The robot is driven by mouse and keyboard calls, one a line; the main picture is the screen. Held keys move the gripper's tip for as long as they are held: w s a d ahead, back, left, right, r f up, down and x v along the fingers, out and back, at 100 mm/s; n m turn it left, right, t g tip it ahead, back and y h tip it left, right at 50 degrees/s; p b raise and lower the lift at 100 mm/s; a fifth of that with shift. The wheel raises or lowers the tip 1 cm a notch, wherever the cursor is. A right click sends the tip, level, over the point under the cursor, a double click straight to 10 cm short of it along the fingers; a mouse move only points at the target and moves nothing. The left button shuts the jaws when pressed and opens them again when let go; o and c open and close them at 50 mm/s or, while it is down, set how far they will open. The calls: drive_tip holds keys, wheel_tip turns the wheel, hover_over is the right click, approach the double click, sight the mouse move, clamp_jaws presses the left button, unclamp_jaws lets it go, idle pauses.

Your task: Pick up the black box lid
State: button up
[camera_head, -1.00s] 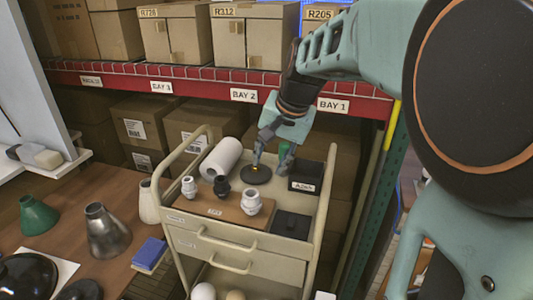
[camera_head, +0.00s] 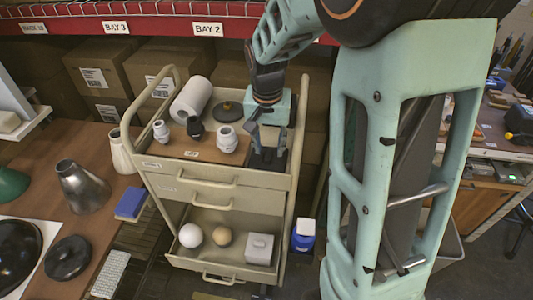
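The black box lid (camera_head: 267,162) lies on the top of the beige cart (camera_head: 215,179), at its right front corner. It is a dark, flat, square piece, and my gripper covers much of it. My gripper (camera_head: 268,146) points down right over the lid, with its fingertips at or just above it. The finger gap is too small and dark to judge, and I cannot tell whether the fingers touch the lid.
White sockets (camera_head: 227,138) and a black socket (camera_head: 195,128) stand on a wooden board left of my gripper. A dark disc (camera_head: 228,111) and a white roll (camera_head: 191,99) lie behind. The open lower drawer (camera_head: 220,272) holds two balls and a grey box.

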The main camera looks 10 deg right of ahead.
sight(268, 155)
drive_tip(key=f, duration=0.3)
drive_tip(key=shift+w+f, duration=0.1)
drive_tip(key=shift+w, duration=0.2)
drive_tip(key=shift+c, duration=0.2)
clamp_jaws()
